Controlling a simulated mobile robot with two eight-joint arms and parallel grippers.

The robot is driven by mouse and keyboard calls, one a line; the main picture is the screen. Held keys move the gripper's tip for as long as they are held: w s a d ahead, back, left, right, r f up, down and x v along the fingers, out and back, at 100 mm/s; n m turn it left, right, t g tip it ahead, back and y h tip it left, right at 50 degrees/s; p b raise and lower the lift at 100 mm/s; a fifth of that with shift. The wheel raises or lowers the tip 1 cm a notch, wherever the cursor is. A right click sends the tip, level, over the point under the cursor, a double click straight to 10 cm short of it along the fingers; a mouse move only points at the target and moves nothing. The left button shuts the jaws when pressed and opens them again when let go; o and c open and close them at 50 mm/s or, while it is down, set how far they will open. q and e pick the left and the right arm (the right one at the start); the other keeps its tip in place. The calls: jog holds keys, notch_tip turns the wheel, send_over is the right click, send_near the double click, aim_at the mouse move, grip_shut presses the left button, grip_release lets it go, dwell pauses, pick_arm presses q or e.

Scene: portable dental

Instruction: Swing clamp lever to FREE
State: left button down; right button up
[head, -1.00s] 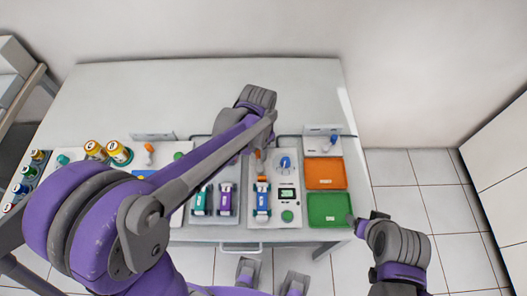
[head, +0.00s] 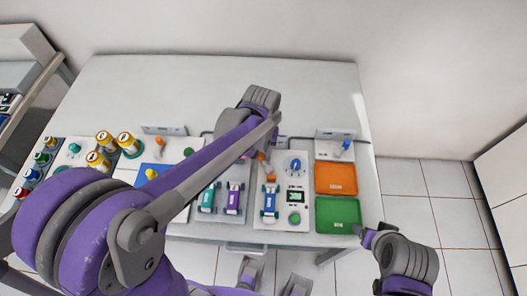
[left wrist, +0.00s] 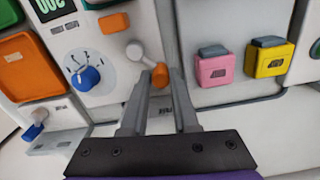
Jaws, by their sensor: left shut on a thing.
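The clamp lever (left wrist: 150,62) is a pale arm with a round pivot and an orange knob at its end. It stands on the white panel, beside the blue dial (left wrist: 85,77). In the left wrist view my left gripper (left wrist: 163,74) has its two grey fingers around the orange knob, shut on it. In the head view the knob shows as an orange bit (head: 266,168) beside my forearm, and my fingers there are mostly hidden. The lever's markings are too small to read. My right gripper (head: 365,234) is off the table's right front edge; its jaws are unclear.
An orange tray (head: 335,178) and a green tray (head: 338,215) lie right of the panel. A blue-tipped lever (head: 346,145) stands behind them. Pink (left wrist: 216,68) and yellow (left wrist: 268,58) blocks sit near my fingers.

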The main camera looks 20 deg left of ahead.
aim_at(261, 155)
pick_arm(q)
jog(key=shift+s+f, duration=0.1)
jog(key=shift+s, duration=0.1)
jog(key=c, duration=0.7)
grip_release()
jog(key=shift+a, duration=0.1)
pick_arm(e)
jog(key=shift+s, duration=0.1)
pick_arm(q)
jog(key=shift+r, duration=0.55)
pick_arm(e)
jog(key=shift+r, duration=0.1)
pick_arm(q)
notch_tip(261, 155, up, 10)
jog(key=shift+s+f+p, duration=0.1)
jog(key=shift+p, duration=0.45)
pick_arm(e)
jog(key=shift+r, duration=0.55)
